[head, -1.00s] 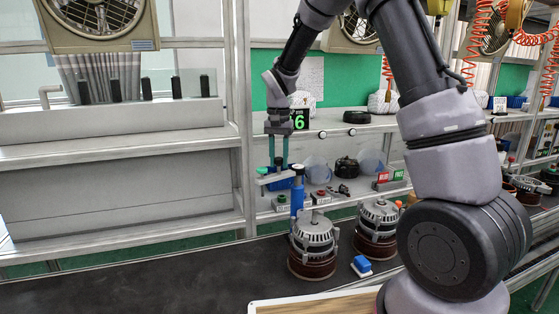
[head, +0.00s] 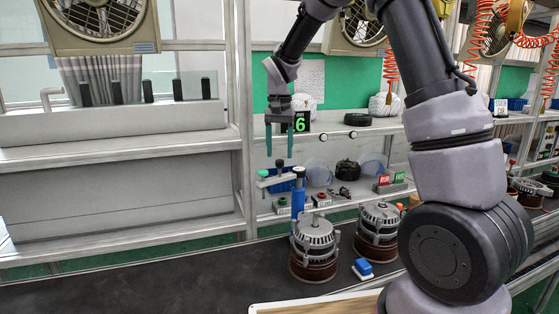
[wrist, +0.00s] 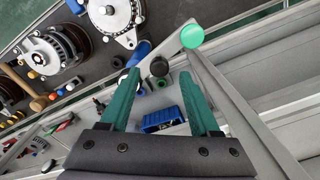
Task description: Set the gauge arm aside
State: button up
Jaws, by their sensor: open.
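The gauge arm (head: 281,181) is a thin pale bar on a blue post (head: 298,202). In the wrist view the green knob (wrist: 192,36) and the blue post (wrist: 139,52) show beyond my fingers. My gripper (head: 279,156) points down, open and empty, just above the bar. Its two teal fingers stand either side of the dark knob in the head view, apparently clear of it.
A second alternator (head: 378,232) stands to the right on the dark belt, with a blue block (head: 362,268) in front. A shelf behind holds a blue bin (head: 286,180), button boxes and red and green signs (head: 390,177). The belt (head: 150,285) is clear at left.

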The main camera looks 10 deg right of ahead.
notch_tip(320, 180, up, 7)
jog(key=shift+f, duration=0.15)
jog(key=s+d+r+t+y, duration=0.2)
jog(key=s+d+r+t, duration=0.1)
jog(key=s+d+r, duration=0.85)
jog(key=s+d+f+t, duration=0.2)
jog(key=s+t, duration=0.2)
jog(key=s, duration=1)
jog(key=shift+d+f, duration=0.2)
